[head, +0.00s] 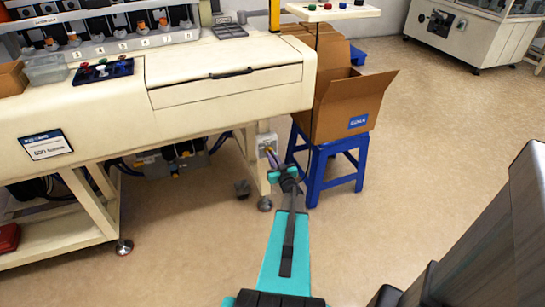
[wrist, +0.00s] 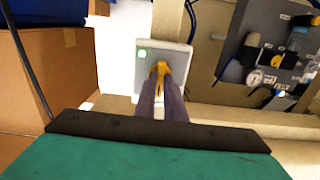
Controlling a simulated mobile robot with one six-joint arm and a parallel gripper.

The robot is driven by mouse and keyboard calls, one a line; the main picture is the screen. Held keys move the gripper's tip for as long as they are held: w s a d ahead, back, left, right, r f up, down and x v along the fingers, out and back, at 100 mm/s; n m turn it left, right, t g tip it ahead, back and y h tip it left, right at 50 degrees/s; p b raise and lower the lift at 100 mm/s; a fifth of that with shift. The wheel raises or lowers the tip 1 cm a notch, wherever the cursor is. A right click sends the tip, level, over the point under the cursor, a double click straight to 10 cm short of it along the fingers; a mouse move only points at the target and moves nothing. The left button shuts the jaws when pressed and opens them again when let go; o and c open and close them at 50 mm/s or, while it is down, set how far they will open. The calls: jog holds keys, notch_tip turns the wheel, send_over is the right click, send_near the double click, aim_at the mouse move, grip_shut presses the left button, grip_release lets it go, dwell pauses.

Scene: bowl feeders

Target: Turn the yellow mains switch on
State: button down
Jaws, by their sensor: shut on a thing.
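The yellow mains switch (wrist: 161,67) sits on a pale box (wrist: 181,52), seen in the wrist view. A small green light (wrist: 142,54) shows at the box's upper left. My gripper (wrist: 161,80) has its two fingers closed on the yellow handle, which partly hides it. The handle looks roughly upright in the wrist view; its exact angle is hard to tell. In the head view the pale box (head: 267,144) is fixed to the machine's right leg, and my gripper (head: 279,168) reaches it from the front. The handle is not clear there.
A blue stool (head: 316,180) bearing an open cardboard box (head: 345,105) stands just right of the switch. The cream machine bench (head: 230,95) overhangs on the left. Pneumatic fittings on a grey panel (wrist: 238,70) lie right of the switch box. The floor (head: 180,245) in front is clear.

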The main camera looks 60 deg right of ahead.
jog(key=c, duration=1.8)
grip_release()
jog(key=shift+c, duration=0.2)
jog(key=shift+s, duration=0.1)
jog(key=v, duration=1.3)
jog(key=shift+s+a, duration=0.25)
jog(key=shift+a, duration=0.05)
jog(key=shift+w+r, duration=0.1)
